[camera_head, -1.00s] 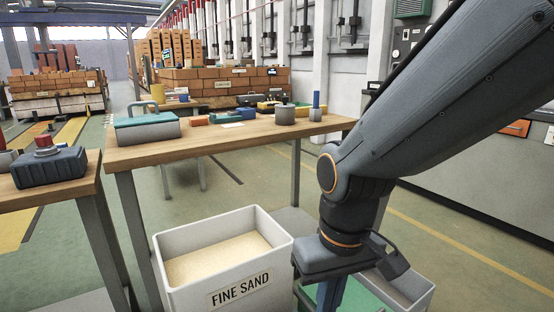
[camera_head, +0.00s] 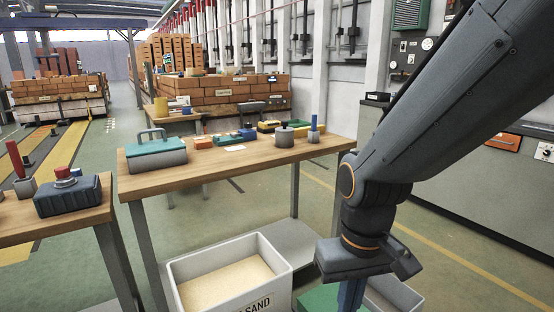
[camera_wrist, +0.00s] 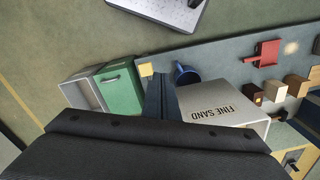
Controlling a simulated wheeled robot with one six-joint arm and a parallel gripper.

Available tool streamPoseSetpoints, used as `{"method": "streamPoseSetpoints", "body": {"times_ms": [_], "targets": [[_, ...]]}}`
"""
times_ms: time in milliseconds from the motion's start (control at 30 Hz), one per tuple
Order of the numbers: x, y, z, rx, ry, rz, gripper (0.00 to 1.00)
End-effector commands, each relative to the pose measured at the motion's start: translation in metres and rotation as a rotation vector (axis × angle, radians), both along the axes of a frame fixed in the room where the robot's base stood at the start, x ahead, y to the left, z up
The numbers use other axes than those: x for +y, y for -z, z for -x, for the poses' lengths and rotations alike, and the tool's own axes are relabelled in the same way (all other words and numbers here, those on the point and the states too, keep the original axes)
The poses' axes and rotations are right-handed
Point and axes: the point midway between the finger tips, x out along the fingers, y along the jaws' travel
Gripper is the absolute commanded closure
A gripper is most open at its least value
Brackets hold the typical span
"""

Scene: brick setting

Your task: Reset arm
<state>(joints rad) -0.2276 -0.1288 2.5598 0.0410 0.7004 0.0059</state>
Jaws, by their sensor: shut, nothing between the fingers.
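My arm comes down from the upper right in the head view. My gripper (camera_head: 352,294) points downward to the right of the sand bin, and its lower end is cut off by the frame's bottom edge. In the wrist view the gripper (camera_wrist: 160,88) shows as dark blue fingers held together, with nothing visible between them. It hangs above the floor area near a green box (camera_wrist: 120,88) and the white sand bin (camera_wrist: 215,100).
The wooden table (camera_head: 240,163) carries a teal-lidded box (camera_head: 157,152) and several small items. A second table (camera_head: 88,217) stands at left. The sand bin (camera_head: 186,272) and a grey bin (camera_wrist: 82,92) are low down. Open floor lies beyond.

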Motion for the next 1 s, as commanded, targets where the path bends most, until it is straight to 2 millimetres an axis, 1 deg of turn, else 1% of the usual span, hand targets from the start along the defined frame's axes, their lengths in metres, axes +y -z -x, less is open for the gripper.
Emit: {"method": "streamPoseSetpoints", "body": {"times_ms": [33, 300, 433, 500, 633, 1000], "targets": [[-0.008, -0.017, 0.003, 0.003, 0.024, 0.003, 1.00], [-0.044, -0.059, 0.008, 0.007, 0.128, 0.015, 1.00], [-0.059, -0.073, 0.011, 0.008, 0.166, 0.019, 1.00], [-0.064, -0.078, 0.012, 0.007, 0.181, 0.021, 1.00], [-0.070, -0.081, 0.013, 0.008, 0.195, 0.023, 1.00], [-0.071, -0.080, 0.013, 0.007, 0.198, 0.023, 1.00]]}}
